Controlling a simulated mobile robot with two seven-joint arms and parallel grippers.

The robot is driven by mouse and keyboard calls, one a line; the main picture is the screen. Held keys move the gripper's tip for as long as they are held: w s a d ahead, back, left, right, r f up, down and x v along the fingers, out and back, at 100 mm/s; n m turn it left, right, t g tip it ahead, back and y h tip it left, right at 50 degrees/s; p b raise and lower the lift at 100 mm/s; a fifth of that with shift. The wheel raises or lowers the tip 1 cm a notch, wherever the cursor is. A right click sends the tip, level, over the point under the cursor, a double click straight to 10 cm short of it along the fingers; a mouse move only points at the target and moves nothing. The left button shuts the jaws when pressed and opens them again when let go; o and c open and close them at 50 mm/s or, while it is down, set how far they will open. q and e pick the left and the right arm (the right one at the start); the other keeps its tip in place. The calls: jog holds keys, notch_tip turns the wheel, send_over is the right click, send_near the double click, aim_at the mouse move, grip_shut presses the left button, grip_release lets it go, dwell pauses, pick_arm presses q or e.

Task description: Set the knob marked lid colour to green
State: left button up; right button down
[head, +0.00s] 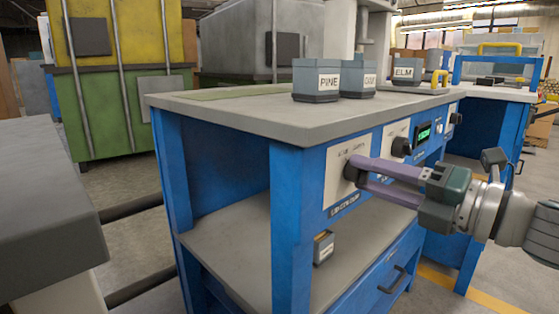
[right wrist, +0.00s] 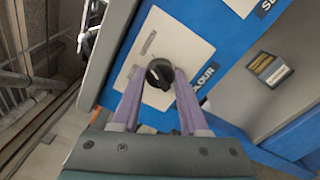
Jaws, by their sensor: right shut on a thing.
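The lid colour knob (right wrist: 160,73) is a round black knob on a white plate (head: 337,187) on the blue front of the bench. The plate's label is partly readable, ending in "COLOUR" in the right wrist view. My right gripper (head: 352,168) reaches in from the right, its purple fingers at the knob. In the right wrist view the two fingertips (right wrist: 160,80) lie on either side of the knob, shut on it. The knob's setting and the colour marks cannot be read. My left gripper is not in view.
A second white plate with a black knob (head: 401,147) and a green display (head: 423,132) are farther along the front. Bins marked PINE (head: 316,81) and ELM (head: 407,71) stand on the bench top (head: 215,108). A small box (head: 324,246) sits on the lower shelf.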

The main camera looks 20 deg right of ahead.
jog(key=shift+m+p, duration=0.4)
jog(key=shift+m, duration=0.5)
jog(key=shift+c, duration=2.1)
grip_release()
jog(key=p+v, duration=0.2)
jog(key=v, duration=0.8)
